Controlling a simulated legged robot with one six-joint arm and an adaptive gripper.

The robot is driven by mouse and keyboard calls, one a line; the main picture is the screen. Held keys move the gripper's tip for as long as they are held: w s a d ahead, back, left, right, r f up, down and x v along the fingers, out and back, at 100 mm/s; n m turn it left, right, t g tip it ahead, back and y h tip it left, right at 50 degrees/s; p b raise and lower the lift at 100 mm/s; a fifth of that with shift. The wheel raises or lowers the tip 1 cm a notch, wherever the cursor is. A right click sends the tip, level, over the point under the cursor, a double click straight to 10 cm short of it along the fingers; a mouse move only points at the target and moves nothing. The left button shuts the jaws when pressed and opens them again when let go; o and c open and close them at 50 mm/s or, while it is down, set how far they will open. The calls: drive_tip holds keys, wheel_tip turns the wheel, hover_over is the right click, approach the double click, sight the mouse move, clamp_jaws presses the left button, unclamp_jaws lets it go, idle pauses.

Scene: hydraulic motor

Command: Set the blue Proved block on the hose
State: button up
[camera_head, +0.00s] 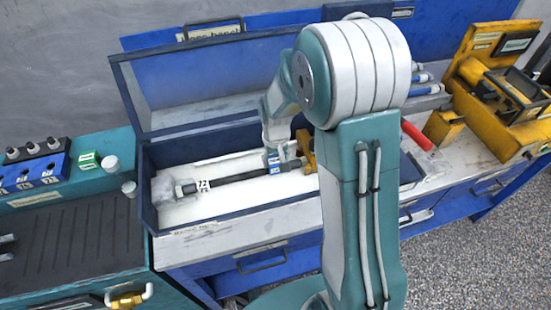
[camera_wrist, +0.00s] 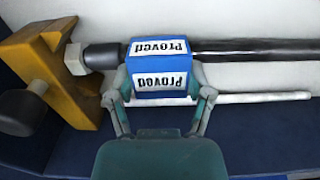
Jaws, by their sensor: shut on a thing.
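The blue Proved block (camera_wrist: 187,70) has white labels on two faces and sits between the fingers of my gripper (camera_wrist: 159,95). My gripper is shut on it. In the head view the block (camera_head: 273,162) shows small beneath my gripper (camera_head: 283,150). The black hose (camera_wrist: 262,48) runs to the right from behind the block, and its end fitting (camera_wrist: 101,57) shows on the left. The block overlaps the hose in the picture; their contact is hidden. The hose (camera_head: 238,178) lies in the open blue case with a white floor.
A yellow bracket (camera_wrist: 48,65) stands at the hose's left end in the wrist view. A white rod (camera_wrist: 265,97) lies in front of the hose. The blue case (camera_head: 148,207) has walls all round and a raised lid (camera_head: 185,90). A "72" tag (camera_head: 203,186) sits on the hose.

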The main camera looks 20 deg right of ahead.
sight(276, 160)
drive_tip(key=shift+f, duration=0.45)
drive_tip(key=o, duration=0.9)
wheel_tip(276, 160, up, 12)
drive_tip(key=shift+f, duration=0.1)
idle(0.4)
drive_tip(key=s+r+t, duration=0.2)
drive_tip(key=s+r, duration=0.2)
drive_tip(key=s, duration=0.3)
drive_tip(key=s+r+t, duration=0.1)
drive_tip(key=s+r, duration=0.3)
drive_tip(key=s, duration=0.3)
drive_tip(key=s+r+t, duration=0.2)
drive_tip(key=s+r, duration=0.3)
drive_tip(key=s, duration=0.2)
drive_tip(key=shift+t, duration=0.3)
